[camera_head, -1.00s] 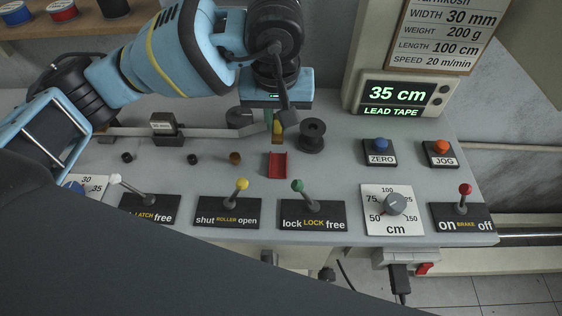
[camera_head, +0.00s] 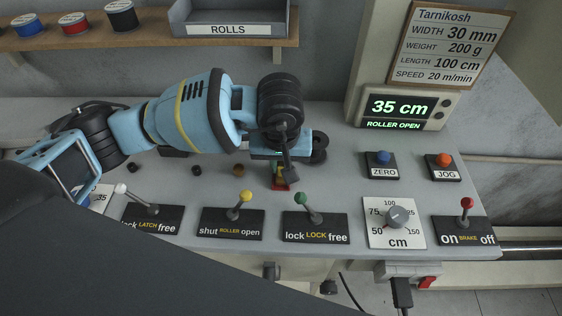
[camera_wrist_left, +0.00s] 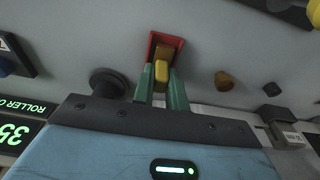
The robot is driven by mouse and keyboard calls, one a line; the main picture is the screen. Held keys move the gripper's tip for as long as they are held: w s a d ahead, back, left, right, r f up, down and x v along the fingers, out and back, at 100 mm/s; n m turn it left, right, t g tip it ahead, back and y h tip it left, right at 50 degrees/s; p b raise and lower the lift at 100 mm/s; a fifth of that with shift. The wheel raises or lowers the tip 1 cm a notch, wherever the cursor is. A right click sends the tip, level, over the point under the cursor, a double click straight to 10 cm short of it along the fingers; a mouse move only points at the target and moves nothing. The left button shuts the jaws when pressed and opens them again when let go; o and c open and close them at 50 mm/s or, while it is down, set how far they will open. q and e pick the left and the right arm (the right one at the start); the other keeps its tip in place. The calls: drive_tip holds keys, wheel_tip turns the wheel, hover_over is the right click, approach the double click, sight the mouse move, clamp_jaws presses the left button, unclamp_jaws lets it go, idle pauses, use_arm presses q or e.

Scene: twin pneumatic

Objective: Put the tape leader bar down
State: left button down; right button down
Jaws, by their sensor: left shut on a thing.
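The tape leader bar (camera_wrist_left: 162,72), a small yellow and brown piece, is between the green fingers of my left gripper (camera_wrist_left: 161,82), which is shut on it. In the left wrist view the bar overlaps the red open cradle (camera_wrist_left: 152,43); whether it touches the cradle floor is unclear. In the head view my left gripper (camera_head: 278,174) is over the red cradle (camera_head: 281,187) and its wrist hides most of both. My right gripper is not in view.
Several lever plates line the bench front, including the roller lever (camera_head: 245,198) and green lock lever (camera_head: 301,199). A dark spool (camera_head: 319,146) stands right of the gripper. The display (camera_head: 402,108) reads "35 cm" and "ROLLER OPEN".

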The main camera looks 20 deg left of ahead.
sight(281, 181)
use_arm(q)
drive_tip(key=shift+f, duration=0.15)
drive_tip(key=c, duration=1.4)
unclamp_jaws()
drive_tip(key=shift+c, duration=0.2)
drive_tip(key=shift+o, duration=0.2)
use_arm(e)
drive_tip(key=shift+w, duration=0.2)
use_arm(q)
drive_tip(key=shift+r, duration=0.2)
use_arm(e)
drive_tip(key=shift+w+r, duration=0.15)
use_arm(q)
wheel_tip(281, 181, up, 12)
drive_tip(key=s, duration=0.1)
drive_tip(key=shift+s+d, duration=0.3)
drive_tip(key=shift+s, duration=0.1)
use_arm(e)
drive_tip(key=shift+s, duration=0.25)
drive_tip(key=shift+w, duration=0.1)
use_arm(q)
drive_tip(key=shift+f, duration=0.1)
